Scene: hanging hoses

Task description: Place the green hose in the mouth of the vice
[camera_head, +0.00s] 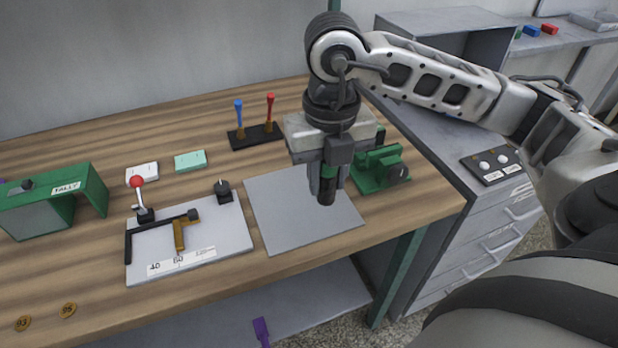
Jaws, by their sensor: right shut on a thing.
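My right gripper (328,168) points down over the grey mat and is shut on the green hose (329,172). My left gripper is not in view.
The grey mat (285,215) lies bare under the gripper. A black stand (256,137) with a blue and a red handle is behind. A plate (190,240) with a red-knobbed lever and a green gauge box (55,205) are left. A grey cabinet (460,210) adjoins the bench's right edge.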

